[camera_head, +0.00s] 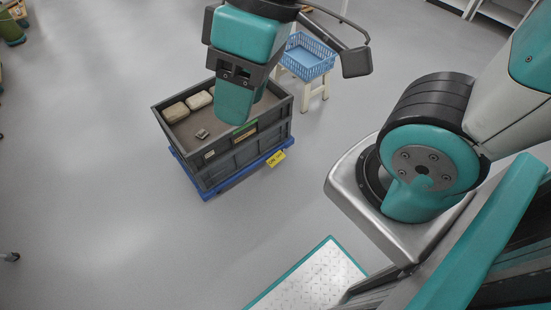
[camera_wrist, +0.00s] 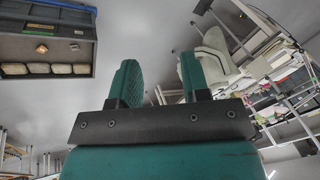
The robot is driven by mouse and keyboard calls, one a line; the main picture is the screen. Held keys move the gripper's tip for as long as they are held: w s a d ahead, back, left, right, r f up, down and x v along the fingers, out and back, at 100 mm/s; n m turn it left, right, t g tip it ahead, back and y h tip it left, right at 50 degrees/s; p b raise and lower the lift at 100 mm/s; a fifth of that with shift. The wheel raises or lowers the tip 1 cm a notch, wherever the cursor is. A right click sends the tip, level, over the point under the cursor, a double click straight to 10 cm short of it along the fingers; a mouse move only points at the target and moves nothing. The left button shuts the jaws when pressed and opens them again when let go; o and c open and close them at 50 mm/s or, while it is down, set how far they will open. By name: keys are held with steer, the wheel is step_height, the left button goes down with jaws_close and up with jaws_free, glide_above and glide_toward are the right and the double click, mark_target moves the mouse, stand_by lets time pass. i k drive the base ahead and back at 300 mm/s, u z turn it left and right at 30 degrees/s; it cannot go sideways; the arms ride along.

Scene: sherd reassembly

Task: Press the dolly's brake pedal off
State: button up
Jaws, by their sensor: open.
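The blue dolly (camera_head: 216,188) stands on the floor under a grey crate (camera_head: 240,158). A small yellow plate with dark marks (camera_head: 275,158) sticks out at the dolly's right side; I cannot tell whether it is the brake pedal or a label, or its position. My gripper is open and empty in the wrist view (camera_wrist: 158,74), its two teal fingers apart. In the head view it hangs in front of the crate's back part, apparently above it, hiding part of the crate's inside. The crate also shows in the wrist view (camera_wrist: 46,48), at the upper left, with a strip of the dolly's blue edge (camera_wrist: 75,5).
A blue basket (camera_head: 306,58) sits on a light stool (camera_head: 316,92) close behind the crate. The floor (camera_head: 90,200) left and in front of the dolly is clear.

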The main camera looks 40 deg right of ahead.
mark_target(279, 156)
steer(key=z, duration=0.55)
steer(key=k, duration=0.65)
steer(key=z, duration=0.8)
steer(key=i, duration=0.7)
steer(key=u, duration=0.6)
steer(key=i, duration=0.65)
steer(key=u, duration=0.7)
